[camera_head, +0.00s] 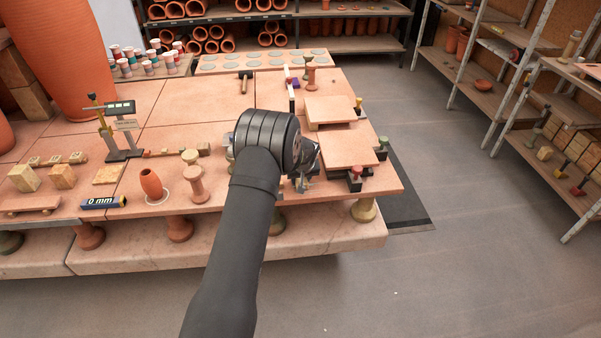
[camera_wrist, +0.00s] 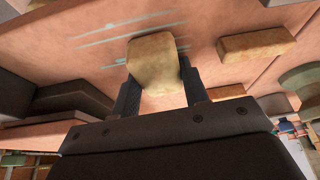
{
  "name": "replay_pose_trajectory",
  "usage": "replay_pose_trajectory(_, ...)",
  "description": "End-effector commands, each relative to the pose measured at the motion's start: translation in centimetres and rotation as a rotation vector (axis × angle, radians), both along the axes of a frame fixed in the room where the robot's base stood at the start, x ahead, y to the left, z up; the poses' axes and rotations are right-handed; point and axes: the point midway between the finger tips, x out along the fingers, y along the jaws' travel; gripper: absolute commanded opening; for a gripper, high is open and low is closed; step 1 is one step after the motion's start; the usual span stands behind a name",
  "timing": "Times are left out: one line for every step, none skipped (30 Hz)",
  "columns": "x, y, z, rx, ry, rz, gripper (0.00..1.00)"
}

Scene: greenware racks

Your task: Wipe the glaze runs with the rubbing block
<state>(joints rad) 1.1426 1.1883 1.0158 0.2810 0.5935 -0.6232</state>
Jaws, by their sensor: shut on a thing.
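My gripper (camera_wrist: 158,88) is shut on a tan rubbing block (camera_wrist: 153,62), with one dark finger on each side of it. In the wrist view the block is close to a pinkish clay surface (camera_wrist: 225,22); I cannot tell whether it touches. Pale green glaze runs (camera_wrist: 122,24) streak that surface beside and behind the block, which hides part of them. In the head view my dark wrist hides most of the gripper and the block, at the table's right part.
Another tan block (camera_wrist: 256,44) lies to the right in the wrist view. In the head view, flat clay slabs (camera_head: 350,150) with knobbed supports (camera_head: 355,178) stand right of my wrist. A terracotta cup (camera_head: 151,184) and a spool-shaped piece (camera_head: 195,186) stand left.

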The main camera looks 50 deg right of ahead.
Motion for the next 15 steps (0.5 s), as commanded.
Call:
replay_pose_trajectory(-0.4, 0.4, 0.0, 0.001, 0.000, -0.001, 0.19)
replay_pose_trajectory(-0.6, 0.5, 0.0, 0.001, 0.001, 0.000, 0.19)
replay_pose_trajectory(-0.8, 0.8, 0.0, 0.002, 0.000, -0.001, 0.19)
replay_pose_trajectory(-1.0, 1.0, 0.0, 0.002, 0.000, -0.001, 0.19)
replay_pose_trajectory(-1.2, 1.2, 0.0, 0.002, 0.000, -0.001, 0.19)
replay_pose_trajectory(-1.5, 1.5, 0.0, 0.002, 0.000, -0.001, 0.19)
replay_pose_trajectory(-1.7, 1.6, 0.0, 0.002, 0.000, -0.001, 0.19)
replay_pose_trajectory(-1.9, 1.8, 0.0, 0.001, 0.001, 0.000, 0.19)
replay_pose_trajectory(-2.1, 2.1, 0.0, 0.002, 0.001, -0.001, 0.19)
replay_pose_trajectory(-2.3, 2.3, 0.0, 0.001, 0.000, -0.002, 0.19)
replay_pose_trajectory(-2.5, 2.5, 0.0, 0.001, 0.000, -0.002, 0.19)
replay_pose_trajectory(-2.8, 2.7, 0.0, 0.002, 0.000, -0.001, 0.19)
replay_pose_trajectory(-3.0, 2.9, 0.0, 0.002, 0.000, -0.001, 0.19)
replay_pose_trajectory(-3.2, 3.1, 0.0, 0.002, 0.001, -0.001, 0.19)
replay_pose_trajectory(-3.4, 3.4, 0.0, 0.001, 0.000, -0.002, 0.19)
